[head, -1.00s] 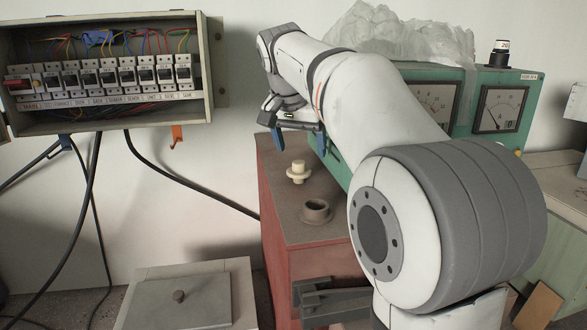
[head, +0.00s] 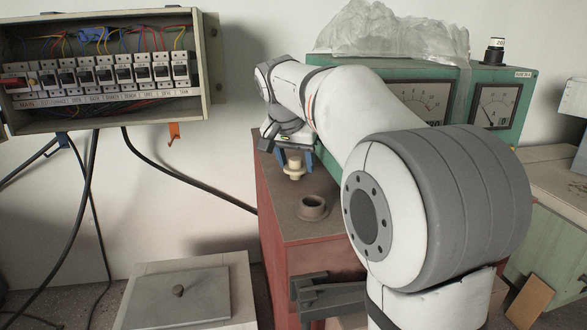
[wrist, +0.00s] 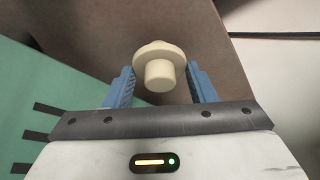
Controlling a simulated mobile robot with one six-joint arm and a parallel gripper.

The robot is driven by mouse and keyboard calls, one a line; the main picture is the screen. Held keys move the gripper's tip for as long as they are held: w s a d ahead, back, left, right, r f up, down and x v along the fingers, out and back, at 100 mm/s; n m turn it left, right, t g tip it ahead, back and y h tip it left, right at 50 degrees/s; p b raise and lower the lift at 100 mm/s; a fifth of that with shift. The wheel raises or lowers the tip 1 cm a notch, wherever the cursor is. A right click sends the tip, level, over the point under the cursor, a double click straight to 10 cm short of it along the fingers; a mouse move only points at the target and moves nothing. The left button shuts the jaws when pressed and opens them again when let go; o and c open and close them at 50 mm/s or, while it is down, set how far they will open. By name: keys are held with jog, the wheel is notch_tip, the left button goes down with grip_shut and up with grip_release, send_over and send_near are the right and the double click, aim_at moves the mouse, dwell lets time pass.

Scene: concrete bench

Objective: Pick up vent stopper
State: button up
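The vent stopper (head: 294,167) is a cream, flanged plug standing on the brown top of the red cabinet (head: 306,232). In the wrist view the stopper (wrist: 159,66) sits between the two blue fingers of my gripper (wrist: 160,84). The fingers are open, with a gap showing on each side of the narrow end of the stopper. In the head view my gripper (head: 288,160) is low over the cabinet top, right at the stopper, and partly hides its upper end.
A short brown vent collar (head: 313,208) stands on the cabinet top, nearer the camera. A green meter box (head: 455,98) with plastic sheeting (head: 393,35) stands to the right. A fuse box (head: 107,110) with cables hangs on the left wall.

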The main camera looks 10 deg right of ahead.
jog(key=c, duration=0.4)
jog(key=shift+c, duration=0.2)
